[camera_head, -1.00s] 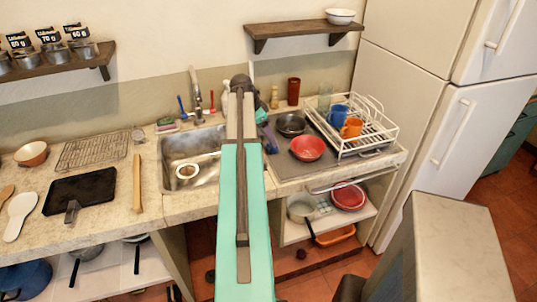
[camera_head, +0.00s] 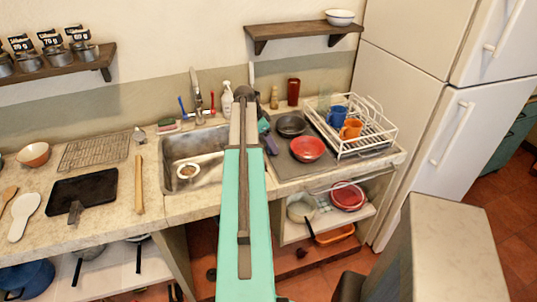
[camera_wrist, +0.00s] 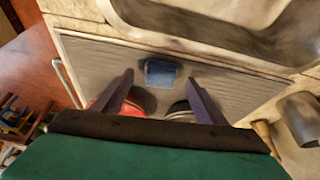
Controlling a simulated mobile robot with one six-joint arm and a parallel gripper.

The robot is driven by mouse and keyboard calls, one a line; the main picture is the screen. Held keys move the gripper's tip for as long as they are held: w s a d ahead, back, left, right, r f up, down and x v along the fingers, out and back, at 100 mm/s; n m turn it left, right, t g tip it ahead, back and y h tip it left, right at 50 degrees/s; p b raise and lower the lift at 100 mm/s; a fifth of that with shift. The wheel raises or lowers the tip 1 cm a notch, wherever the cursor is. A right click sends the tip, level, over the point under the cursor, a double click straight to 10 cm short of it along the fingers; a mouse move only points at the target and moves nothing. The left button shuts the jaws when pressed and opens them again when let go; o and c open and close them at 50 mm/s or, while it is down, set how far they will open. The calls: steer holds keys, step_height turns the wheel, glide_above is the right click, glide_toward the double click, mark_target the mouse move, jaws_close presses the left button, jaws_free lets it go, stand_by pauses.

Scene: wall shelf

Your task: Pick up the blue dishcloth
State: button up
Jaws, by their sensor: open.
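The blue dishcloth (camera_wrist: 160,74) shows in the wrist view as a small, roughly square patch on the grey draining board (camera_wrist: 105,62). It lies near the sink side of the board. My gripper (camera_wrist: 160,81) is open, with its two dark fingers apart and the cloth between and beyond their tips in the picture. Nothing is held, and I cannot tell the exact height left above the cloth. In the head view my gripper (camera_head: 268,136) is partly hidden behind my arm, over the left part of the board. The cloth cannot be made out there.
The sink (camera_head: 190,153) is left of the board. A red bowl (camera_head: 307,148) and a dark bowl (camera_head: 291,124) sit close to the gripper's right. A white dish rack (camera_head: 362,136) with mugs stands farther right. A white bottle (camera_head: 227,100) stands behind the sink.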

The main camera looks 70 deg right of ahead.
steer(key=shift+p+x, duration=0.3)
steer(key=shift+x, duration=0.75)
steer(key=shift+c, duration=0.5)
steer(key=c, duration=1)
